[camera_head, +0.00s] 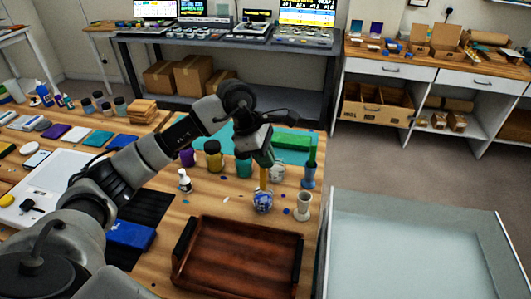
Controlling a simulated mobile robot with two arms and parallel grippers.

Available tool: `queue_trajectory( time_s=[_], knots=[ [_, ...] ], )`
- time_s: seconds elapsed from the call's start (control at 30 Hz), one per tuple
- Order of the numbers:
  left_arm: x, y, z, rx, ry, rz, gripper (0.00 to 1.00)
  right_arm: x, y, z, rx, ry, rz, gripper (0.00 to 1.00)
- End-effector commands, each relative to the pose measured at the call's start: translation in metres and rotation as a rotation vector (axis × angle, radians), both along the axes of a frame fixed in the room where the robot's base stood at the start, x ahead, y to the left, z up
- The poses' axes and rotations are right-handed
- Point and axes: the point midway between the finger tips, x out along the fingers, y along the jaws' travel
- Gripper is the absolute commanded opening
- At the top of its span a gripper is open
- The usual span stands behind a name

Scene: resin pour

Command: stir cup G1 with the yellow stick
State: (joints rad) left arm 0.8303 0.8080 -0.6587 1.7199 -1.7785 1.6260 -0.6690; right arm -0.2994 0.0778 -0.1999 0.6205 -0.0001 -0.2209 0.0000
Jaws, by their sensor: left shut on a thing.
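My left gripper (264,163) is shut on the yellow stick (263,180) and holds it roughly upright. The stick's lower end meets a small blue-and-white cup (263,203) on the wooden table. Its tip is hidden, and it appears to be inside the cup. I cannot read a G1 label on any cup. A pale cup (303,207) stands to the right, and another pale cup (277,171) stands just behind the stick. My right gripper is not in view.
A brown wooden tray (240,226) lies in front of the cup. A blue container with a green upright item (309,175) stands behind right. Several jars, including an amber one (213,158), and a white bottle (185,181) stand left. A large translucent box (420,240) is at right.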

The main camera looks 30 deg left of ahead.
Motion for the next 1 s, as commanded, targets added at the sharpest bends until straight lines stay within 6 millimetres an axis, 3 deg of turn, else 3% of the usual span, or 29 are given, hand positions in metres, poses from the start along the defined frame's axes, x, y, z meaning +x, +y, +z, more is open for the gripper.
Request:
queue_trajectory(
  time_s=[0.6,1.0],
  knots=[
    [0.0,0.0,-0.06,0.0,0.0,0.001,0.0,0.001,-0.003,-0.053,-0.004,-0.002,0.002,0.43],
    [0.0,0.0,-0.074,0.0,0.0,0.001,0.0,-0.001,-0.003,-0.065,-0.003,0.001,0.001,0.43]
  ],
)
